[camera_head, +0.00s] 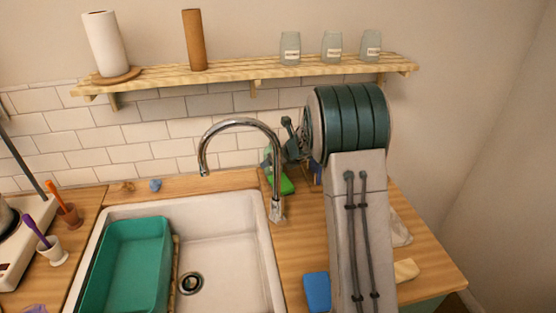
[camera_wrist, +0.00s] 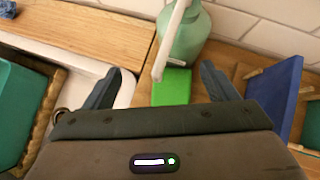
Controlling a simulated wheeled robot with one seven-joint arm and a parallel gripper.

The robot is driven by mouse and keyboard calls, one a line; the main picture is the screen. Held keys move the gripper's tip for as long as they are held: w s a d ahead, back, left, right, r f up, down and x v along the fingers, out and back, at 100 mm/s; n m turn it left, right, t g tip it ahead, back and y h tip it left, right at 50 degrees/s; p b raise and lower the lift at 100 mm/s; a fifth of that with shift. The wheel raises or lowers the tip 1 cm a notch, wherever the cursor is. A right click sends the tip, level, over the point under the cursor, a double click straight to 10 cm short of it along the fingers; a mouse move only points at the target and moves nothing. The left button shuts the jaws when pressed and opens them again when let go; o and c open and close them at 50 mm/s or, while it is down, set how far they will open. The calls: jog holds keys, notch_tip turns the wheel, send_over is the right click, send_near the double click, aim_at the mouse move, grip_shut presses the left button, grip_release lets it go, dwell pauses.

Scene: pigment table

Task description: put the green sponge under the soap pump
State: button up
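The green sponge (camera_head: 287,184) lies on the wooden counter right of the tap, and it also shows in the wrist view (camera_wrist: 172,86). The soap pump is a green bottle (camera_wrist: 190,38) with a white spout; in the head view (camera_head: 268,158) my arm partly hides it. In the wrist view the sponge lies in front of the bottle, with the spout's end over or near its far edge. My gripper (camera_wrist: 160,84) is open and empty. The sponge appears between its fingertips in the picture, apart from both; its near part is hidden by the gripper body.
The chrome tap (camera_head: 240,123) and white sink (camera_head: 225,240) with a green basin (camera_head: 130,265) are to the left. A blue board (camera_wrist: 276,96) in a wooden rack stands close right of my gripper. A blue sponge (camera_head: 317,292) lies on the front counter. A tiled wall is behind.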

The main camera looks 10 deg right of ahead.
jog(key=shift+r, duration=0.1)
jog(key=s+d+r+m+t+h+p, duration=0.1)
jog(key=s+d+r+m+t+h, duration=0.15)
jog(key=s+r+m, duration=0.55)
jog(key=s+d+r+m+t+h, duration=0.1)
jog(key=s+d+r+m+h, duration=0.25)
jog(key=r, duration=0.65)
jog(key=s+d+r+m+g, duration=0.1)
jog(key=s+d+m+g, duration=0.15)
jog(key=s+m, duration=0.7)
jog(key=s+a+f+m+g+y, duration=0.1)
jog(key=s+a+f+m+g, duration=0.1)
jog(key=s+m, duration=0.4)
jog(key=s+a+f+m+g, duration=0.1)
jog(key=s+a+f+m, duration=0.1)
jog(key=s+m, duration=0.5)
jog(key=s+a+f+m+g+y, duration=0.1)
jog(key=s+a+f+m+g, duration=0.1)
jog(key=s+a+m, duration=0.2)
jog(key=s+m, duration=0.2)
jog(key=s, duration=0.1)
jog(key=shift+a+f+m+g+y, duration=0.3)
jog(key=shift+f, duration=0.1)
